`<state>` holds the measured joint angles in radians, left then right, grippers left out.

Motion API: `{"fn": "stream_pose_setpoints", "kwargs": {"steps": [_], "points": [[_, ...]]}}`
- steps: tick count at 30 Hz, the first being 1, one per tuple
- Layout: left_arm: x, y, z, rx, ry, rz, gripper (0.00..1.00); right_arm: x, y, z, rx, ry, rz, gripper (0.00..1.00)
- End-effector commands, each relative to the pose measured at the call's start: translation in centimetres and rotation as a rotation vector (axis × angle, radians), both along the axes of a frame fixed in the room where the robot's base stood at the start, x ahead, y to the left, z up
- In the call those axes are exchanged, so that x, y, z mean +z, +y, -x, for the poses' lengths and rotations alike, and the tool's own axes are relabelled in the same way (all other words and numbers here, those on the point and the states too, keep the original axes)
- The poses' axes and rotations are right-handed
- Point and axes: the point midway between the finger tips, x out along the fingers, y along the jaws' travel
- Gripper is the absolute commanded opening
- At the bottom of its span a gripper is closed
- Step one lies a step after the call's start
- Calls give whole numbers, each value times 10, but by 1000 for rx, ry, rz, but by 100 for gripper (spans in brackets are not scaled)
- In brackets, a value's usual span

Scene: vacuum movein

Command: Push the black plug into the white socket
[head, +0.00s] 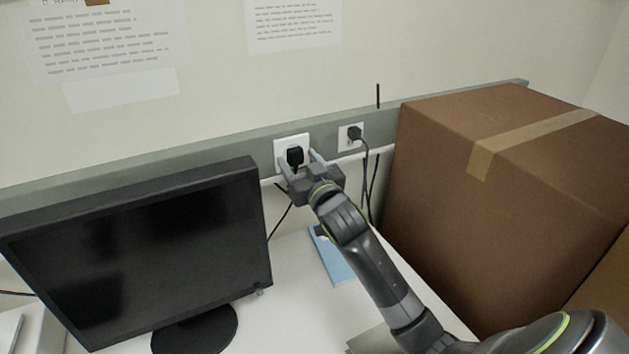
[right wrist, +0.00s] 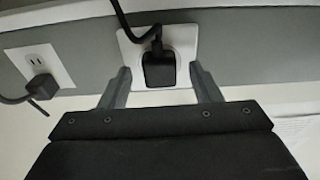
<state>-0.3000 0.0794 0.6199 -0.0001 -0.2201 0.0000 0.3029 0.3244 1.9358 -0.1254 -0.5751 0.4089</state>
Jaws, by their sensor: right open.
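The black plug (head: 295,155) sits at the face of the white socket (head: 283,144) on the grey wall rail. In the right wrist view the plug (right wrist: 159,68) lies against the socket plate (right wrist: 184,44), with its black cord rising from it; I cannot tell how deep the prongs are. My right gripper (head: 297,160) is open, its two fingers apart on either side of the plug, and they do not appear to grip it. In the right wrist view the gripper's fingertips (right wrist: 160,72) flank the plug with gaps on both sides. My left gripper is not in view.
A second white outlet (head: 351,137) with another black plug (head: 354,132) is just to the right. A large cardboard box (head: 500,200) stands at the right. A black monitor (head: 140,250) stands at the left. A blue book (head: 333,262) lies on the white desk (head: 285,290).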

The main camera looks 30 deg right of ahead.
Motion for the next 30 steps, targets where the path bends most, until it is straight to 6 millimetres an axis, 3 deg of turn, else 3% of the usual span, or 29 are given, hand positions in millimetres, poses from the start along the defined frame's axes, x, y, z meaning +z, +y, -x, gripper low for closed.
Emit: {"fn": "stream_pose_setpoints", "kwargs": {"steps": [5,24,30], "points": [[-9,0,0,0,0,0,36,-6,1,22,1,0,0,57],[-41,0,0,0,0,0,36,-20,8,142,1,0,1,57],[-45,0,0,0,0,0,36,-21,9,163,1,0,1,57]]}}
